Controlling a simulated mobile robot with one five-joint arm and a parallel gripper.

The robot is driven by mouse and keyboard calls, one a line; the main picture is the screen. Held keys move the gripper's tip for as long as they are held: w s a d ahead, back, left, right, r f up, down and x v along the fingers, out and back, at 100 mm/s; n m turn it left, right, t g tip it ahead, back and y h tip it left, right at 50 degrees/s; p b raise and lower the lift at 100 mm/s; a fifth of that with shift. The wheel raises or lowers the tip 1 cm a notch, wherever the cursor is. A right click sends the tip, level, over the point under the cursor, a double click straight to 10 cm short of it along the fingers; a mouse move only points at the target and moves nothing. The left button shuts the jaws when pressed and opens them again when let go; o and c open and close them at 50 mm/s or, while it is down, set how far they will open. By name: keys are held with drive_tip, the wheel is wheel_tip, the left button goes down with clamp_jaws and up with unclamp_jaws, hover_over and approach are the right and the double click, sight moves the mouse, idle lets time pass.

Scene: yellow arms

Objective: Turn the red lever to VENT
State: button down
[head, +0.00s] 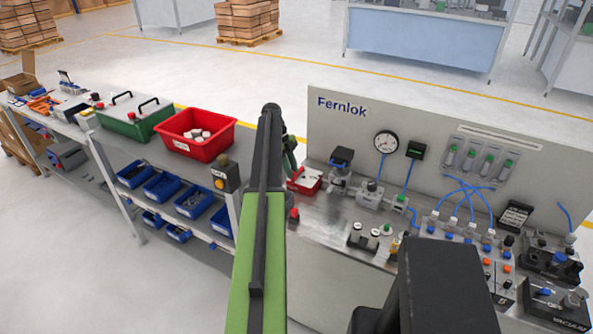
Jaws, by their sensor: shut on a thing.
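My gripper (291,161) shows only in part in the head view, small and just right of my raised arm link. It reaches down to a red unit with a pale top (304,181), at the left end of the bench panel. It is shut on what looks to be the red lever there. The lever itself is mostly hidden by my gripper and arm, so its angle cannot be told. No VENT marking can be read.
The grey Fernlok panel (340,125) stands behind a metal bench with a gauge (386,142), valves and blue tubes. A red bin (197,135) and a green case (134,115) sit on the left bench. My arm hides the gap between the benches. Open floor lies beyond.

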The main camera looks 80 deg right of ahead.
drive_tip(key=shift+s, duration=0.2)
drive_tip(key=c, duration=1.3)
unclamp_jaws()
drive_tip(key=shift+w, duration=0.1)
